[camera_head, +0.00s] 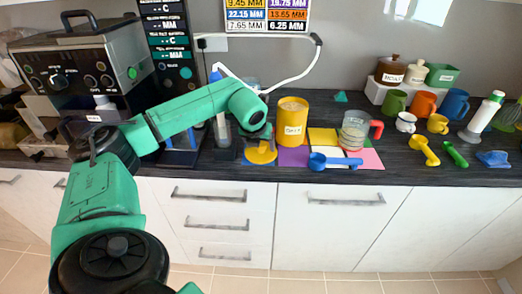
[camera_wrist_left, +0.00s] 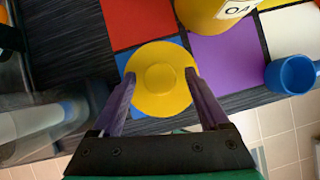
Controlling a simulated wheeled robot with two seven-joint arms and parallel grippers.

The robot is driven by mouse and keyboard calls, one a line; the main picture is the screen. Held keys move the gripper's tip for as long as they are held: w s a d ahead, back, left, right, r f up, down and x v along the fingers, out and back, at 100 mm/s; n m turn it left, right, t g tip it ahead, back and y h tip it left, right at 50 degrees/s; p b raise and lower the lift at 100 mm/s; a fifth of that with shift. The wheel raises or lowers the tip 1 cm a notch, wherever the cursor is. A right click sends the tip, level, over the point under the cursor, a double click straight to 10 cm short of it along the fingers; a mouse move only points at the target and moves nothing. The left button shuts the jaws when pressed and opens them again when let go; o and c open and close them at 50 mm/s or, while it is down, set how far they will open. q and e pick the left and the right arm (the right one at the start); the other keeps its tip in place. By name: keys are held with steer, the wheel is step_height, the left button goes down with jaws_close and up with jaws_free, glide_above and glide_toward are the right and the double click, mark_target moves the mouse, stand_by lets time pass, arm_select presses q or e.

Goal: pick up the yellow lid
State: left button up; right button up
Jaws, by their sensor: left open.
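The yellow lid (camera_head: 261,153) is a round disc with a raised knob. It lies on the coloured squares near the counter's front edge, left of the yellow canister (camera_head: 292,122). In the left wrist view the lid (camera_wrist_left: 160,78) sits between the two purple fingers of my left gripper (camera_wrist_left: 157,85). The fingers are open, one on each side of the lid's rim; I cannot tell whether they touch it. In the head view my left gripper (camera_head: 257,138) is directly over the lid, its fingers mostly hidden. My right gripper is not in view.
A blue scoop (camera_head: 334,161) and a glass cup with a red handle (camera_head: 355,130) stand to the right. The canister (camera_wrist_left: 207,12) is close beyond the lid. A coffee machine (camera_head: 85,70) stands at left. Coloured mugs (camera_head: 424,104) and scoops are at right.

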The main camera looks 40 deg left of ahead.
arm_select(q)
steer(key=shift+r, duration=0.1)
jaws_close()
step_height(320, 180, up, 20)
